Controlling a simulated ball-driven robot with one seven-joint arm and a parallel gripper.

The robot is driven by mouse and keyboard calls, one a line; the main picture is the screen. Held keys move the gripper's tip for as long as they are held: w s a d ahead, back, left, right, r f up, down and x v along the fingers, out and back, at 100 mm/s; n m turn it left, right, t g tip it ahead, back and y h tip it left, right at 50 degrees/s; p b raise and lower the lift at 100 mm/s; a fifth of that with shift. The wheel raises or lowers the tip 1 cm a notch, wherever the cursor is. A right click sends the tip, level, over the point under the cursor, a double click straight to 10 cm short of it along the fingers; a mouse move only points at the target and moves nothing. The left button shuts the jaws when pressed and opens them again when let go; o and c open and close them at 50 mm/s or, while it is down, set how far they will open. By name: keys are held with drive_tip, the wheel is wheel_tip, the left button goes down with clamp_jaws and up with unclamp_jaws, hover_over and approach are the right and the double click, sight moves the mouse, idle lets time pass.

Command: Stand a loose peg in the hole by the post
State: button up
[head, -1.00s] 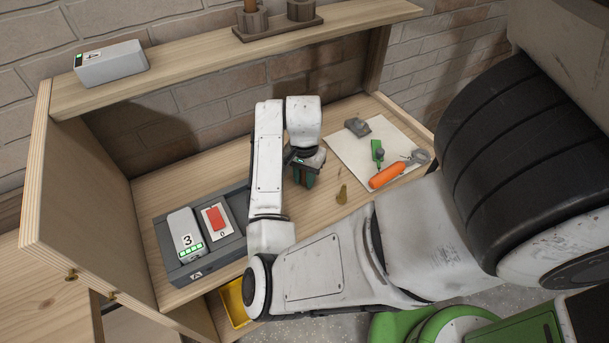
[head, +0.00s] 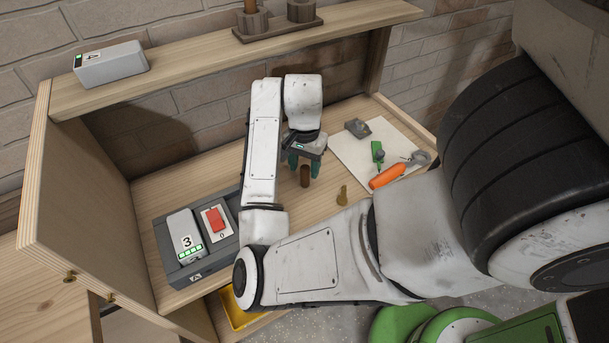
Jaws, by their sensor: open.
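A brown peg (head: 305,176) stands upright on the bench top, in the middle of the head view. My gripper (head: 304,166) points down just behind and above it, its teal fingers open and spread to either side of the peg's top. I cannot tell whether the peg is still between the fingers or clear of them. On the upper shelf, a dark wooden stand (head: 275,30) carries two round holders, cut off by the top edge. An orange-brown peg (head: 251,6) stands in the left holder. The right holder (head: 301,10) shows no peg. I cannot make out which part is the post.
A small brass-coloured piece (head: 342,196) stands right of the peg. A white sheet (head: 350,152) holds an orange-handled tool (head: 388,177), a green tool (head: 377,152) and a grey block (head: 357,128). A grey charger-like tray (head: 170,255) is at left; a grey box (head: 110,64) sits on the shelf.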

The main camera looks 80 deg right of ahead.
sight(305, 168)
wheel_tip(305, 168, up, 7)
drive_tip(key=shift+p, duration=0.8)
